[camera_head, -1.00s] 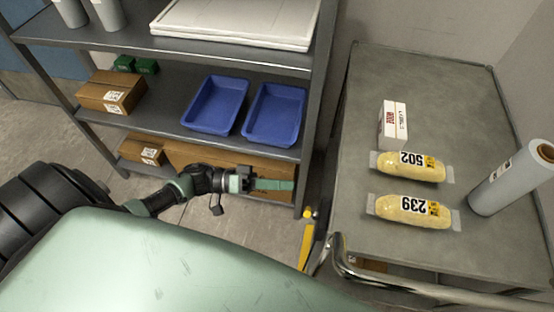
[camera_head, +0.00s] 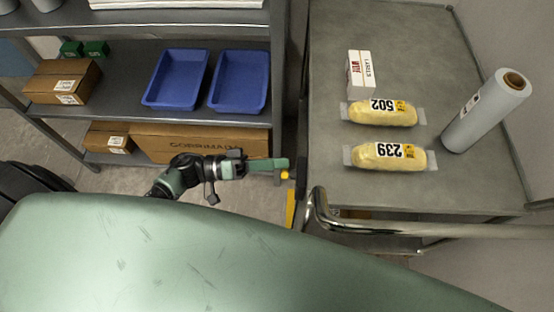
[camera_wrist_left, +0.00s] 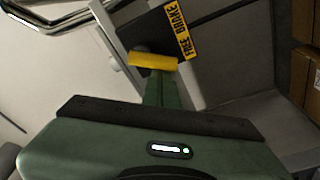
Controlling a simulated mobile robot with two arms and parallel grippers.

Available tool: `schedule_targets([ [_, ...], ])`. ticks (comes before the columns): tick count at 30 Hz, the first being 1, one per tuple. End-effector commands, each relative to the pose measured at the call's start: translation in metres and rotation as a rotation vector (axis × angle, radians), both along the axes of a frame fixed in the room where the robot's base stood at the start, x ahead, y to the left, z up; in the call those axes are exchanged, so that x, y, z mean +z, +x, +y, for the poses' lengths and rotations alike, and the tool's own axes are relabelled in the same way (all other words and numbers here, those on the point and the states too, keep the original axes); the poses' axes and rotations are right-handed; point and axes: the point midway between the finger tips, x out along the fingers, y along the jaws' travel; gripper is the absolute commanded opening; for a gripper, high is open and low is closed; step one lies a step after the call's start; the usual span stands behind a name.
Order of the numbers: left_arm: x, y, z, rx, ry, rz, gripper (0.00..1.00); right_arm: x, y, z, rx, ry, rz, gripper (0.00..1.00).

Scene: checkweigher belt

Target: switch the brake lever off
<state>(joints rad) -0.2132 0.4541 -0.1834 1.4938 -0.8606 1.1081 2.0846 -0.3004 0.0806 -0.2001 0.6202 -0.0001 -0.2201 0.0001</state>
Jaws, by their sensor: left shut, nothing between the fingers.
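In the left wrist view a yellow bar of the lever (camera_wrist_left: 152,61) lies across the fingertips, beside a yellow label (camera_wrist_left: 178,32) reading "FREE" and "BRAKE". My left gripper (camera_head: 284,163) is shut and empty, its green fingers pointing right, with the tips right by the knob. The gripper (camera_wrist_left: 160,78) also shows in the left wrist view, with its tips at the yellow bar. I cannot tell whether they touch. My right gripper is out of view.
The cart (camera_head: 330,25) carries two wrapped yellow packs (camera_head: 383,113) (camera_head: 389,156), a white box (camera_head: 361,75) and a grey roll (camera_head: 480,115). Its chrome handle (camera_head: 400,230) runs along the front. A shelf (camera_head: 130,110) with blue trays (camera_head: 240,80) and cartons stands behind my left arm.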

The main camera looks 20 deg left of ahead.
Motion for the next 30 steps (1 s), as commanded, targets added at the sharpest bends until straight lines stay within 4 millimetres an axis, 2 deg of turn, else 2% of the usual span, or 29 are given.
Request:
schedule_targets([
  [22,-0.003,-0.002,0.000,0.000,-0.030,0.116,0.00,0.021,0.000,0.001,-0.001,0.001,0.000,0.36],
  [30,-0.004,-0.004,0.000,0.000,-0.060,0.227,0.00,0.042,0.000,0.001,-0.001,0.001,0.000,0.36],
])
